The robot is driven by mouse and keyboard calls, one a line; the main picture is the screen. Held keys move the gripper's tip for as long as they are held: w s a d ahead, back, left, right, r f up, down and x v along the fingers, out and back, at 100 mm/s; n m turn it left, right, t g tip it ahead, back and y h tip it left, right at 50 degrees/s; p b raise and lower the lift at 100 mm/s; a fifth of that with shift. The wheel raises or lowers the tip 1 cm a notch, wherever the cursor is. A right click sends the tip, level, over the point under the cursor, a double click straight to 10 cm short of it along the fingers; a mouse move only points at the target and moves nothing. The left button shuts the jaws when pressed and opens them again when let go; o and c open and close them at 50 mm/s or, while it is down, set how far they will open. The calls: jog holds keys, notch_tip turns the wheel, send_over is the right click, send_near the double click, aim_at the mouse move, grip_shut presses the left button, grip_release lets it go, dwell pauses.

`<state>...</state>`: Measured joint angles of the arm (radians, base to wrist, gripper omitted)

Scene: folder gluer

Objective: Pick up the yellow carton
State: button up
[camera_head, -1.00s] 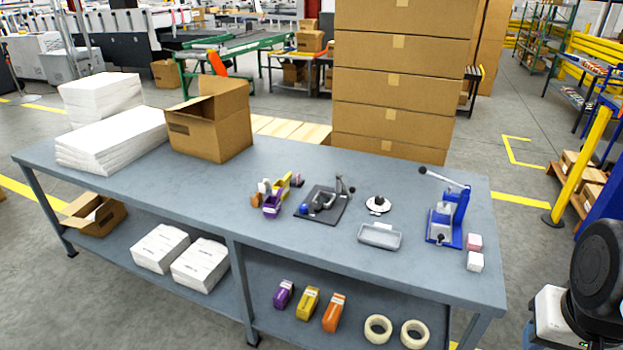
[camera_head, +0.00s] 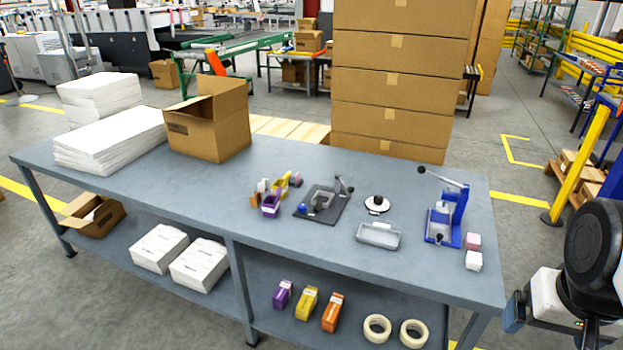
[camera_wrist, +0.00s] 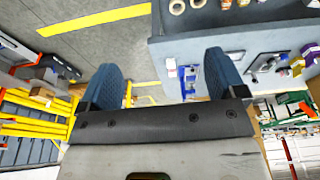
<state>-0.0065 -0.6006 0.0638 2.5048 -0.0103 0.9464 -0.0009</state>
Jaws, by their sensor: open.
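A yellow carton (camera_head: 306,303) stands on the table's lower shelf, between a purple carton (camera_head: 282,294) and an orange carton (camera_head: 333,312). Another yellow item (camera_head: 282,184) is on the tabletop in a small cluster with a purple piece (camera_head: 270,206); its exact shape is hard to tell. My gripper (camera_wrist: 165,85) is open and empty in the wrist view, its two blue fingers wide apart. It is to the right of the table, well away from both yellow items. In the head view, part of my arm shows at the lower right edge.
The grey table (camera_head: 200,200) also bears a black fixture (camera_head: 322,204), a grey tray (camera_head: 378,236), a blue press (camera_head: 446,215), small boxes (camera_head: 473,260), an open cardboard box (camera_head: 210,122) and white stacks. Tape rolls (camera_head: 377,328) lie on the lower shelf. Tall brown boxes (camera_head: 395,75) stand behind.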

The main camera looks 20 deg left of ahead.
jog(key=w+a+r+n, duration=0.1)
jog(key=w+a+r, duration=0.1)
jog(key=w, duration=0.4)
jog(key=w+a+r+n, duration=0.1)
jog(key=w+a+r, duration=0.15)
jog(key=w, duration=0.35)
jog(key=w+a+n+g, duration=0.1)
jog(key=w+a+n, duration=0.2)
jog(key=w+a, duration=0.95)
jog(key=w+a+n, duration=0.4)
jog(key=w+a, duration=0.5)
jog(key=w, duration=0.7)
jog(key=w+a+f+n, duration=0.1)
jog(key=w+a+f, duration=0.25)
jog(key=a, duration=0.35)
jog(key=w+a+f+n+g, duration=0.1)
jog(key=w+a+f+n, duration=0.15)
jog(key=w+a, duration=0.4)
jog(key=w+a+f+n, duration=0.1)
jog(key=w+a+f, duration=0.25)
jog(key=a, duration=0.55)
jog(key=w+a+f+n, duration=0.1)
jog(key=a+f+n, duration=0.1)
jog(key=a+f, duration=0.6)
jog(key=w+a+f+n, duration=0.2)
jog(key=a+f, duration=0.6)
jog(key=a, duration=0.6)
jog(key=shift+f+g, duration=0.3)
jog(key=shift+f, duration=0.05)
jog(key=shift+f, duration=0.1)
